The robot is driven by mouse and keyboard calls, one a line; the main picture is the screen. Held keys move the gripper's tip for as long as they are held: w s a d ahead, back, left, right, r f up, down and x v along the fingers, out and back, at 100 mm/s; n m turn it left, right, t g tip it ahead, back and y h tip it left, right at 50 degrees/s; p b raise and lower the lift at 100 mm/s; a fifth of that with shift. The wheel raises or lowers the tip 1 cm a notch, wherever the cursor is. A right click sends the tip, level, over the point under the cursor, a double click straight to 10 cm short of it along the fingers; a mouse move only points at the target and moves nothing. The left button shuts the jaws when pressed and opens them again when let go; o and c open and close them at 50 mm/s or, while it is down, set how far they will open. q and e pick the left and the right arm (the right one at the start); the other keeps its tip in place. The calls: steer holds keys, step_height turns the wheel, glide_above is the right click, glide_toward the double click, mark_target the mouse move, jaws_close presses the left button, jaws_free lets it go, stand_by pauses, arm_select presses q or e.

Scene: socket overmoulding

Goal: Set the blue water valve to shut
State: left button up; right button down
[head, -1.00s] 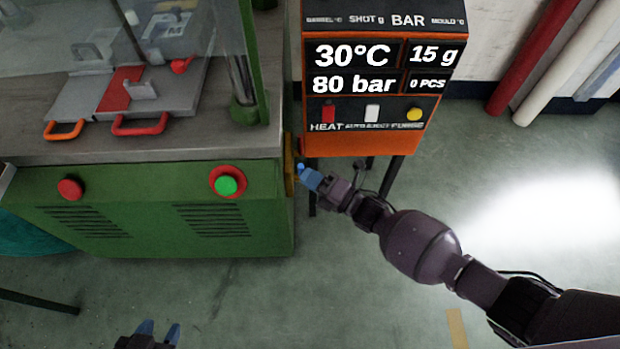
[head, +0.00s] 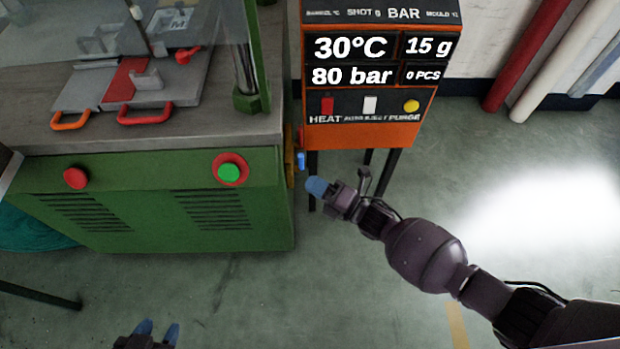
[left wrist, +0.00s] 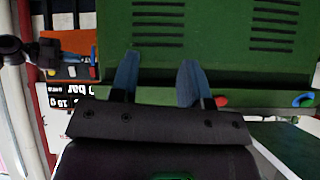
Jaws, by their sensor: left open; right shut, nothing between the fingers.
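The blue water valve handle (head: 301,160) sits on a yellow plate on the right side of the green machine, near its front corner. It looks roughly upright. My right gripper (head: 316,186) is shut and empty, just right of and below the valve, with a small gap between them. My left gripper (head: 158,331) is open and empty at the bottom of the head view, well away from the valve. Its two blue fingers also show apart in the left wrist view (left wrist: 158,80), in front of the green machine.
The green machine (head: 130,225) carries a red button (head: 75,178) and a green button (head: 229,172) on its front. An orange control box (head: 362,136) on dark legs stands behind the valve. Open floor (head: 240,300) lies in front and to the right.

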steer(key=f+b+v, duration=0.1)
steer(key=b+v, duration=0.4)
steer(key=v, duration=0.5)
steer(key=shift+m, duration=0.3)
steer(key=x, duration=0.4)
steer(key=b+x, duration=0.1)
steer(key=x, duration=0.3)
steer(key=w+d+b+x, duration=0.1)
steer(key=x, duration=0.3)
steer(key=shift+w+a+r, duration=0.1)
steer(key=shift+w+r, duration=0.05)
arm_select(q)
steer(key=shift+w+d+f+m+t+b, duration=0.25)
steer(key=shift+w+t, duration=0.15)
steer(key=shift+w, duration=0.1)
steer(key=shift+w+d+f+m+t+b, duration=0.1)
steer(key=shift+w+f+m+t, duration=0.15)
steer(key=shift+w+t, duration=0.2)
arm_select(e)
steer(key=shift+w+a+r, duration=0.1)
steer(key=shift+w+r, duration=0.05)
steer(key=shift+w, duration=0.35)
steer(key=shift+w+a+r, duration=0.1)
steer(key=shift+w+r, duration=0.1)
steer(key=shift+w, duration=0.3)
